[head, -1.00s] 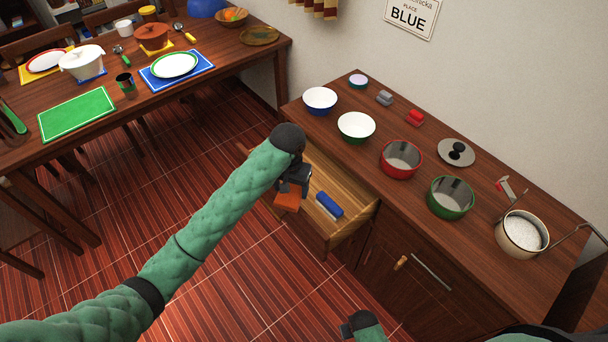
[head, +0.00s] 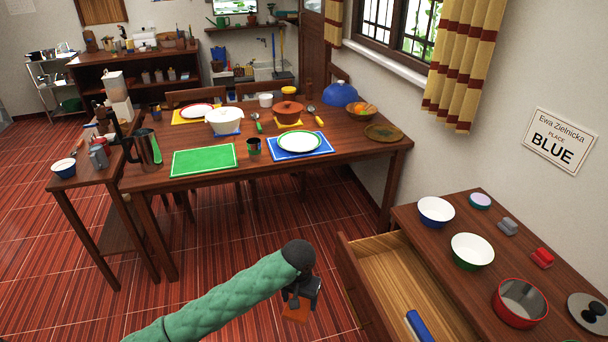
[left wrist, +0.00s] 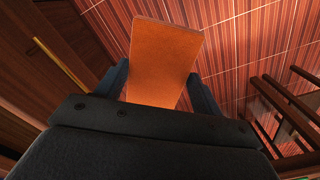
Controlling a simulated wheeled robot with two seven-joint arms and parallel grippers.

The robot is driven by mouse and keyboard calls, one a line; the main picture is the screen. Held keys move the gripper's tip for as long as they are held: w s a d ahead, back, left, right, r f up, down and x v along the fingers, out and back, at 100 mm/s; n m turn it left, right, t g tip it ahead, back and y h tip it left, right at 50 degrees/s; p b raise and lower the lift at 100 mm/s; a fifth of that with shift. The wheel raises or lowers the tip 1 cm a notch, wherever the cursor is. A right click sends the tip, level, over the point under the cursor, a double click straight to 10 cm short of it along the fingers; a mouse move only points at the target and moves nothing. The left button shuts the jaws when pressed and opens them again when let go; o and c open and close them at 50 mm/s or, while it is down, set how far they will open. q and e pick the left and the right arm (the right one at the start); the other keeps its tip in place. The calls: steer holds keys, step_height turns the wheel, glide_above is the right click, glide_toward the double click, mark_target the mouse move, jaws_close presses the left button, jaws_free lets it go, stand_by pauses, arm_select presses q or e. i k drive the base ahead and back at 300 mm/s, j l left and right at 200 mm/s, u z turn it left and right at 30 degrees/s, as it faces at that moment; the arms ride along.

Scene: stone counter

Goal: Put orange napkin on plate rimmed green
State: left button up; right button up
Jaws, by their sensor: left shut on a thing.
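The orange napkin (head: 296,311) is held by my left gripper (head: 300,294), to the left of the open drawer and above the red floor. In the left wrist view the napkin (left wrist: 163,58) sticks out between the two fingers of my left gripper (left wrist: 161,82). The white plate with the green rim (head: 299,141) lies on a blue mat (head: 284,155) on the dining table, farther off than the gripper. My right gripper is not in view.
The dining table (head: 345,160) holds a green mat (head: 204,160), a dark cup (head: 254,146), pots and a red-rimmed plate (head: 197,110). Bowls stand on the right counter (head: 481,206).

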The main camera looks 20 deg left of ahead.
mark_target(299, 143)
steer(key=i+j, duration=0.2)
steer(key=j, duration=0.15)
steer(key=i+j, duration=0.15)
steer(key=j, duration=0.2)
steer(key=i+j, duration=0.2)
steer(key=j, duration=0.15)
steer(key=i+j, duration=0.15)
steer(key=j, duration=0.2)
steer(key=i+j, duration=0.2)
steer(key=j, duration=0.15)
